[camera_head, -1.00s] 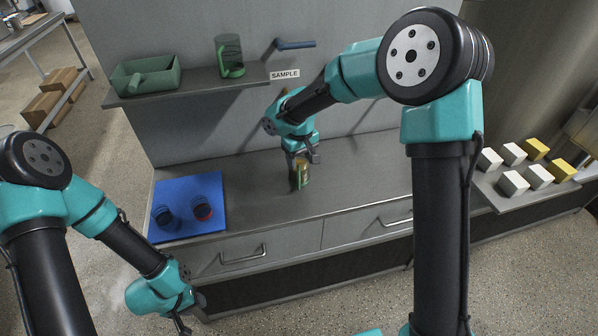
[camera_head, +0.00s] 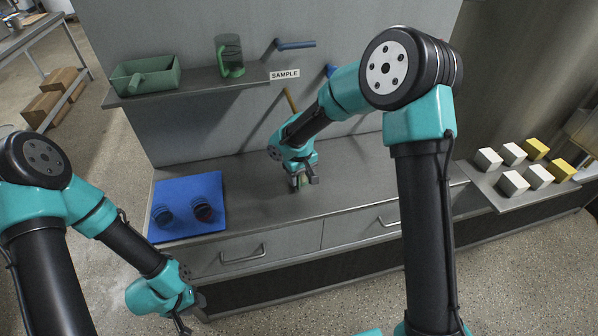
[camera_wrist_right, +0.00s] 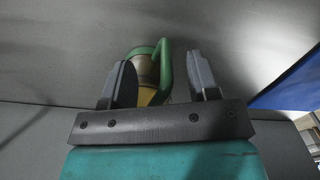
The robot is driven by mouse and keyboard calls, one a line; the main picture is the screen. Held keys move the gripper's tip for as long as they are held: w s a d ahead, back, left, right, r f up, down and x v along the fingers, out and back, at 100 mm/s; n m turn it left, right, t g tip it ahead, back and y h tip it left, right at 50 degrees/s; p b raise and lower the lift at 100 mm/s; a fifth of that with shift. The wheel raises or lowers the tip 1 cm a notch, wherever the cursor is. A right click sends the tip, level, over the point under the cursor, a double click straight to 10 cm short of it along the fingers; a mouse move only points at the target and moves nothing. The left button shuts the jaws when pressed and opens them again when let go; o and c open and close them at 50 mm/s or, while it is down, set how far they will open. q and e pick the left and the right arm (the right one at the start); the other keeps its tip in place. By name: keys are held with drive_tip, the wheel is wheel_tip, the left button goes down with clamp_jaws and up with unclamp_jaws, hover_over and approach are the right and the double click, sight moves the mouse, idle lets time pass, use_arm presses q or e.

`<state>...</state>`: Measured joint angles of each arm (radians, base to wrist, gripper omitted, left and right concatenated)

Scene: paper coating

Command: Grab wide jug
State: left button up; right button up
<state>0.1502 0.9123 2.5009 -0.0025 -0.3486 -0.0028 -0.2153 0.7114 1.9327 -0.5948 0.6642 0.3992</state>
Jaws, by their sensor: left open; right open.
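A small jug (camera_head: 302,182) with a green handle stands on the grey counter, mostly hidden by my right gripper (camera_head: 302,180). The right wrist view shows the jug's (camera_wrist_right: 146,66) green rim, green handle and amber-coloured body between the open fingers of my right gripper (camera_wrist_right: 162,72). I see no clear grip on it. My left gripper (camera_head: 184,326) is open and empty, low in front of the counter.
A blue mat (camera_head: 190,183) on the counter's left holds two dark cups (camera_head: 203,211). A green tray (camera_head: 146,76) is on the shelf (camera_head: 200,82). White and yellow blocks (camera_head: 513,183) stand on the right. Blue pegs (camera_head: 297,45) stick out of the wall.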

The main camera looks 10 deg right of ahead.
drive_tip(key=shift+f, duration=0.55)
clamp_jaws()
idle(0.4)
